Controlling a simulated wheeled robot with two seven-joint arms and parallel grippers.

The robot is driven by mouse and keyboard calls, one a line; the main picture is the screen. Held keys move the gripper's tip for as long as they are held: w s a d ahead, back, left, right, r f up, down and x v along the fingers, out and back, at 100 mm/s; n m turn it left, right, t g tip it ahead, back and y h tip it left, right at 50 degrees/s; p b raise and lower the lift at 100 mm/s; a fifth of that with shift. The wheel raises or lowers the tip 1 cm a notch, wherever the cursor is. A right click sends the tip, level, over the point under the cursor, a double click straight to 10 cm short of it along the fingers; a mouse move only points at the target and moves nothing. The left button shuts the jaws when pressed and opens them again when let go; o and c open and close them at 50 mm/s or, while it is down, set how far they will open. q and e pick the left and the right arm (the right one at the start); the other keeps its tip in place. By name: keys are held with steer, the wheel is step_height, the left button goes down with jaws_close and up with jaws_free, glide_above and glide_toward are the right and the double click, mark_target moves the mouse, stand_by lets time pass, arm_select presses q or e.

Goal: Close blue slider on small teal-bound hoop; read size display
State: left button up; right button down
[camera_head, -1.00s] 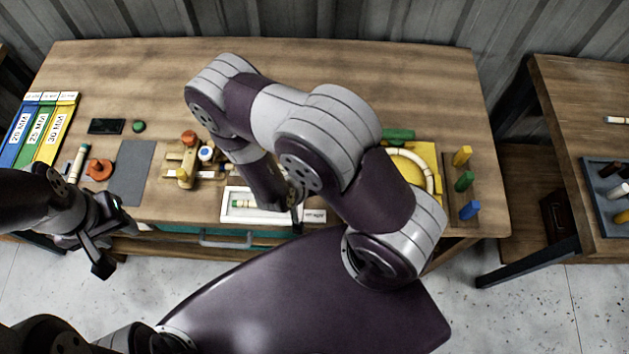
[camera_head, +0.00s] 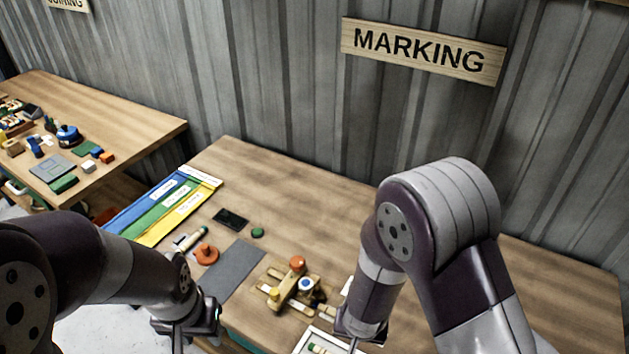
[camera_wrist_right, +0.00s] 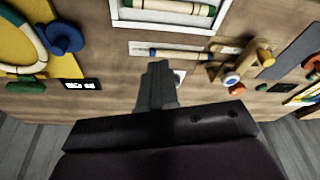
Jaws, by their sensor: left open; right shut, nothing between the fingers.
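In the right wrist view, a cream hoop (camera_wrist_right: 40,55) with a dark green binding lies on a yellow plate at the left edge, cut off by the frame. A blue round part (camera_wrist_right: 64,38) sits beside it on the plate; I cannot tell its exact contact. A small black display (camera_wrist_right: 82,84) with white digits is below the plate; the digits are too blurred to read. My right gripper (camera_wrist_right: 157,72) is shut and empty, right of the display; it also shows in the head view (camera_head: 360,332). My left gripper (camera_head: 192,332) is open near the bench's front left.
A wooden jig (camera_head: 292,285) with orange and blue knobs stands between my grippers. A white tray (camera_wrist_right: 120,12) holds a cane piece. A grey mat (camera_head: 235,268), an orange part (camera_head: 207,254) and coloured size strips (camera_head: 165,208) lie left. The back of the bench is clear.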

arm_select(q)
step_height(320, 180, down, 5)
steer(key=b, duration=0.3)
arm_select(e)
steer(key=s+d+r+n+g, duration=0.1)
steer(key=s+d+r+n, duration=0.2)
steer(key=s+d+r, duration=0.2)
steer(key=d+r, duration=0.1)
steer(key=d, duration=0.2)
steer(key=shift+d+r+g+y, duration=0.2)
steer(key=shift+g+y, duration=0.1)
steer(key=shift+g, duration=0.1)
arm_select(q)
steer(key=shift+s, duration=0.1)
arm_select(e)
steer(key=shift+s, duration=0.15)
